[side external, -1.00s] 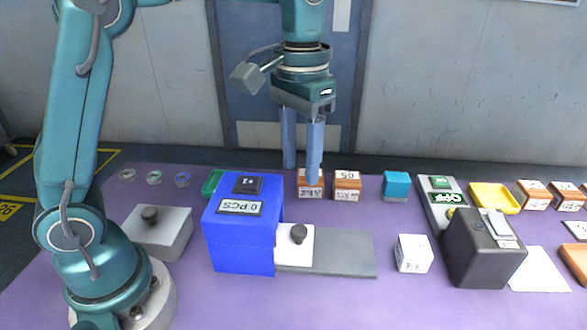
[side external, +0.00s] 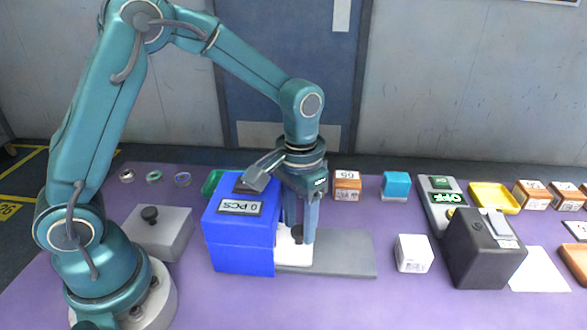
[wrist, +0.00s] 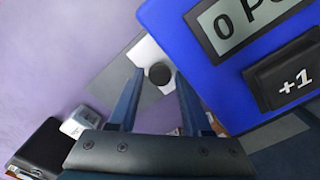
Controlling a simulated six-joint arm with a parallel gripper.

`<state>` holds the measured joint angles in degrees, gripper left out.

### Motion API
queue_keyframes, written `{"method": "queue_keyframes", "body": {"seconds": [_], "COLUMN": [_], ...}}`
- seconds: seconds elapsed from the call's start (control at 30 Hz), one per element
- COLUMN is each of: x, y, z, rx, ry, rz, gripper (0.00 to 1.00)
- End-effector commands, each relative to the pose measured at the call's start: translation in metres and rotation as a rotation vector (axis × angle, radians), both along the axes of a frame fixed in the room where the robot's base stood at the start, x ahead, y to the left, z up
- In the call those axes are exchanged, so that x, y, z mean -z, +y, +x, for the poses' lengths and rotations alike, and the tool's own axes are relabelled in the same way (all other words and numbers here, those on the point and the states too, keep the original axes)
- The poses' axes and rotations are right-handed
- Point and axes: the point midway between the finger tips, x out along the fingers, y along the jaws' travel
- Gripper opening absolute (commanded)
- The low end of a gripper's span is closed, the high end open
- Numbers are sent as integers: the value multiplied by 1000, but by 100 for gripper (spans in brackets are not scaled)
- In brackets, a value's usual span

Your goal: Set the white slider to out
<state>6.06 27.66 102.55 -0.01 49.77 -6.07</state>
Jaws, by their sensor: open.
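The white slider (side external: 293,254) is a flat plate with a dark round knob (wrist: 159,74) on top. It sits on a grey track plate (side external: 345,254), at the track's left end against the blue box (side external: 239,247). My gripper (side external: 299,240) is lowered over the slider, with its fingers pointing down on either side of the knob. In the wrist view the knob shows between and just beyond the two fingertips (wrist: 156,85). The fingers are apart and do not visibly touch the knob. The fingers partly hide the knob in the side view.
The blue box has a "0 PCS" display (side external: 240,208) and a "+1" button (wrist: 285,80) close to my gripper. A white cube (side external: 413,254) and a black scanner-like box (side external: 482,250) stand to the right. Several labelled boxes line the back. Purple table in front is clear.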

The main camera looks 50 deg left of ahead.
Motion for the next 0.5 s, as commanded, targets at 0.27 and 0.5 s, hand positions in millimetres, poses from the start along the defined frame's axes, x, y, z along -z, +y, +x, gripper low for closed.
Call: {"method": "queue_keyframes", "body": {"seconds": [0.27,0.5], "x": [3,3], "y": [0,0], "z": [0,0], "rx": [0,0], "ry": [0,0], "rz": [0,0], "gripper": [49,0]}}
